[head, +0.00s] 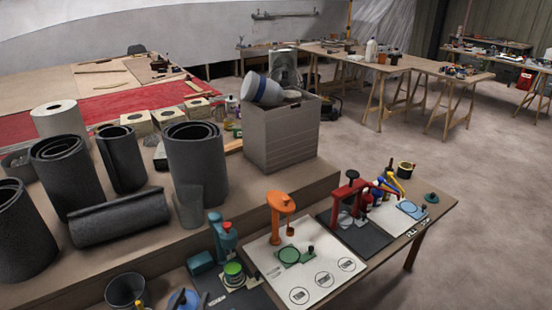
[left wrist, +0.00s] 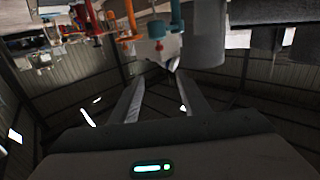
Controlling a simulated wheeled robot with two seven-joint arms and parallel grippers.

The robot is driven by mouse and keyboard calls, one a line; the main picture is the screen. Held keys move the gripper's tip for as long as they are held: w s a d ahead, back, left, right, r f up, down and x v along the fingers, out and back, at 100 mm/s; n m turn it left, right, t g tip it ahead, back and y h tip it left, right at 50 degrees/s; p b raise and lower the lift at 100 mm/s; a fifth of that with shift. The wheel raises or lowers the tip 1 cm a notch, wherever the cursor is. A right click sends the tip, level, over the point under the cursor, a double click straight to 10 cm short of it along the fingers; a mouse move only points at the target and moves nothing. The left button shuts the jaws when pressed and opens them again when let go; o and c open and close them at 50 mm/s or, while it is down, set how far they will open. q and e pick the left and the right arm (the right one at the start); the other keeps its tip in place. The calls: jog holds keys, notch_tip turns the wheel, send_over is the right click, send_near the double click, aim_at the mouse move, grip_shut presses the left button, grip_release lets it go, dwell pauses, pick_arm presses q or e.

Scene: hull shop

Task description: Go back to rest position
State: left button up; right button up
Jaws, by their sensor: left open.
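My left gripper (left wrist: 159,82) shows in the left wrist view, with its two fingers apart and nothing held between them. That view is upside down, so the work table hangs along its top edge. The fingers point toward the table's tools, including a blue-green one (left wrist: 176,18) and an orange one (left wrist: 131,16); they look clear of both. I cannot pick out the left gripper clearly in the head view. My right gripper is in neither view.
The low table holds an orange press (head: 281,205), a red press (head: 348,195), a teal tool (head: 222,235) and a white board (head: 325,284). Grey rolls (head: 197,165) and a grey bin (head: 281,137) stand behind. Bare floor (head: 480,150) lies right.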

pick_arm(q)
jog(key=s+f+g+y, duration=0.2)
jog(key=s+f+g, duration=0.6)
jog(key=s+f, duration=0.3)
jog(key=s+a+g+y, duration=0.15)
jog(key=s+g, duration=0.45)
jog(key=s, duration=1)
notch_tip(320, 180, down, 30)
jog(key=g+b, duration=0.1)
jog(key=s+a+f+g+b, duration=0.1)
jog(key=s+a+f, duration=0.2)
jog(key=s+f, duration=1.5)
jog(key=shift+s+a+f+g, duration=0.15)
jog(key=shift+s+f+g, duration=0.15)
jog(key=shift+f, duration=0.05)
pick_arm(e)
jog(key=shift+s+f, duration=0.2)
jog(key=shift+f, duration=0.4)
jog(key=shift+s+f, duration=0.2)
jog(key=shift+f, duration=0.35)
